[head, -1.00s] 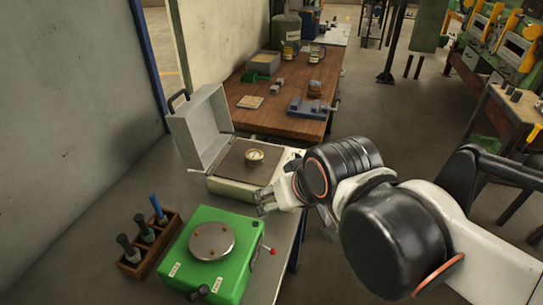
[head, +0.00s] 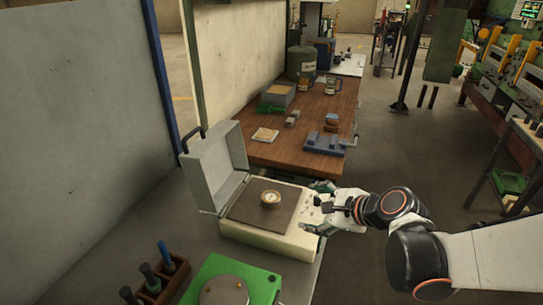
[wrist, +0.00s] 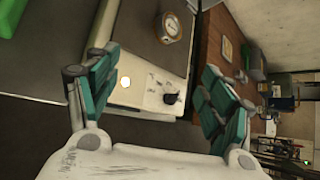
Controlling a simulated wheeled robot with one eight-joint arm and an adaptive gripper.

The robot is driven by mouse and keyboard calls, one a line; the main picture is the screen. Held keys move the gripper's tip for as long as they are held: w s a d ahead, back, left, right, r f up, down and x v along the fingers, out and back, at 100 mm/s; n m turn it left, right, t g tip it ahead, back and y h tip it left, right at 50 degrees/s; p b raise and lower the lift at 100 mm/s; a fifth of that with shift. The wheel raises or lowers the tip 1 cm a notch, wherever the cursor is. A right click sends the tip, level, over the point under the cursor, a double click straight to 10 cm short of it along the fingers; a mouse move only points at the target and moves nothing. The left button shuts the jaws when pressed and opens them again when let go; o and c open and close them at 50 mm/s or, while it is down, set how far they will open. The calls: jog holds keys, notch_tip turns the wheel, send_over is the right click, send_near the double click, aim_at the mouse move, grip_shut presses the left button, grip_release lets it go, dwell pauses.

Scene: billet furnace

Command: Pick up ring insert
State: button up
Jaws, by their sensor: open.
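The ring insert (head: 271,199), a small round brass-coloured piece with a pale centre, sits on the dark plate (head: 245,211) of an open cream case (head: 265,239). In the wrist view the ring insert (wrist: 172,27) shows near the top, beyond the fingertips. My gripper (head: 312,207) is open and empty at the right side of the case, to the right of the ring insert and apart from it. In the wrist view my gripper's (wrist: 158,68) green-padded fingers spread either side of the case's panel with a black knob (wrist: 171,98).
The raised grey lid (head: 215,168) stands at the case's left. A green box (head: 232,282) and a wooden rack (head: 162,280) of several handled tools are in front. Behind is a wooden bench (head: 286,154) with a blue vise (head: 325,143) and other items. Floor is open right.

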aim_at(272, 198)
jog(key=w+f+m+y, duration=0.1)
jog(key=m, duration=0.1)
jog(key=w+a+f+m, duration=0.1)
jog(key=m, duration=0.2)
jog(key=w+f+m+t+y, duration=0.1)
jog(key=m, duration=0.2)
jog(key=shift+w+a+f+y, duration=0.25)
jog(key=shift+w+y, duration=0.05)
jog(key=shift+w, duration=0.1)
jog(key=b+x, duration=0.3)
jog(key=x, duration=1)
jog(key=shift+w+a, duration=0.25)
jog(key=shift+w, duration=0.05)
jog(key=shift+t, duration=0.3)
jog(key=c, duration=1.7)
jog(key=shift+o, duration=0.2)
jog(key=shift+r, duration=0.2)
